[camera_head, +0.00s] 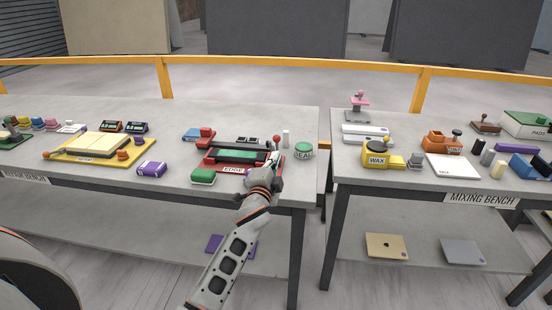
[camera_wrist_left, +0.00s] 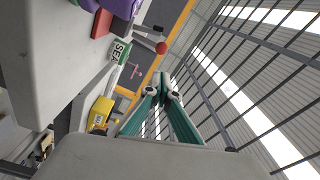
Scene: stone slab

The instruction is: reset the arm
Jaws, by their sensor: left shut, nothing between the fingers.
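My left arm (camera_head: 232,255) reaches up from the bottom middle of the head view to the front edge of the left bench. My left gripper (camera_head: 268,170) is shut and empty, in front of the right end of the red EDGE device (camera_head: 234,170) and partly covering it. I cannot tell whether they touch. In the left wrist view the teal fingers of the left gripper (camera_wrist_left: 163,90) meet at their tips with nothing between them. My right gripper is in neither view.
The left bench (camera_head: 185,116) holds a green SEAL tin (camera_head: 304,150), a green block (camera_head: 203,177), a purple block (camera_head: 152,169) and a yellow tray (camera_head: 68,156). A gap separates it from the mixing bench (camera_head: 350,175), which bears a yellow WAX pot (camera_head: 376,160).

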